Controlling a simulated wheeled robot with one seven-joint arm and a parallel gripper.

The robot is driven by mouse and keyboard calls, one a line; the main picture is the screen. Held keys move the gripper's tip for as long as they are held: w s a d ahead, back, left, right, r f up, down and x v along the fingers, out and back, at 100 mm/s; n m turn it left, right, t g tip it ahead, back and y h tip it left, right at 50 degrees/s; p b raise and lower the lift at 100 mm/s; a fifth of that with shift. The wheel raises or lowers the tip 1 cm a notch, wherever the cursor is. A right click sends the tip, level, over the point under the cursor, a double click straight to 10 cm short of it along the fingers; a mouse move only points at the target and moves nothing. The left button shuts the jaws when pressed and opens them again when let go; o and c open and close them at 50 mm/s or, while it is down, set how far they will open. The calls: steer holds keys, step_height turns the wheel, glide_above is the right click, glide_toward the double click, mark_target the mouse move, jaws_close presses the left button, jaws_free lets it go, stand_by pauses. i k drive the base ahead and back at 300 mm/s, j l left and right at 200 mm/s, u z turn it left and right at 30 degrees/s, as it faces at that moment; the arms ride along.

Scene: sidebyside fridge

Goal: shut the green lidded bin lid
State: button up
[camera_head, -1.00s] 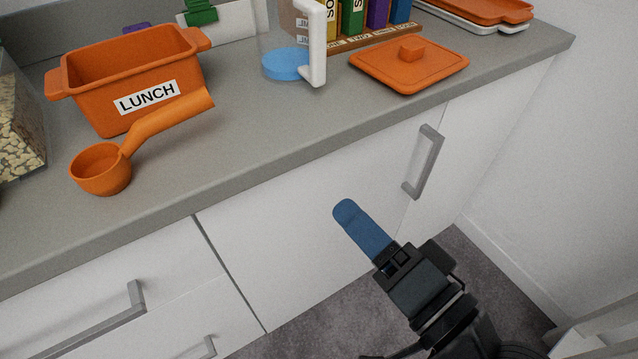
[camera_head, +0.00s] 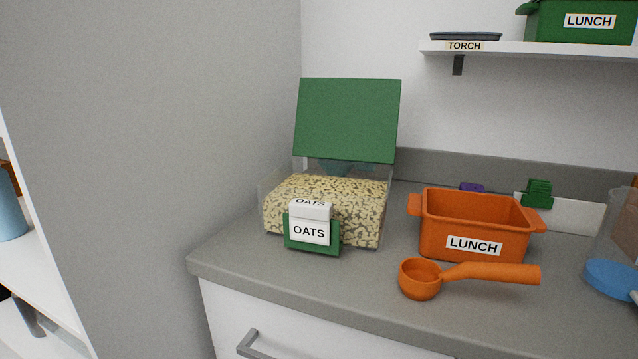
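The green lidded bin is a clear bin (camera_head: 270,212) full of oats, standing at the left end of the grey counter. Its green lid (camera_head: 347,120) is open and stands up steeply at the back, leaning slightly away. A white and green "OATS" label (camera_head: 309,232) is at the bin's front. Part of a dim teal shape shows behind the clear back wall, too unclear to name. My gripper is not in this view now.
An orange "LUNCH" tub (camera_head: 475,222) stands right of the bin, with an orange scoop (camera_head: 420,280) before it. A grey wall (camera_head: 160,150) stands close on the left. A shelf (camera_head: 540,48) hangs at upper right. A clear jug with a blue base (camera_head: 612,278) stands far right.

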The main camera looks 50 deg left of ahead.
mark_target(347, 118)
steer(key=i+u, duration=0.15)
steer(key=u, duration=0.3)
steer(key=i+j+u, duration=0.1)
steer(key=u, duration=0.3)
steer(key=i+u, duration=0.15)
steer(key=u, duration=0.3)
steer(key=i+l+z, duration=0.1)
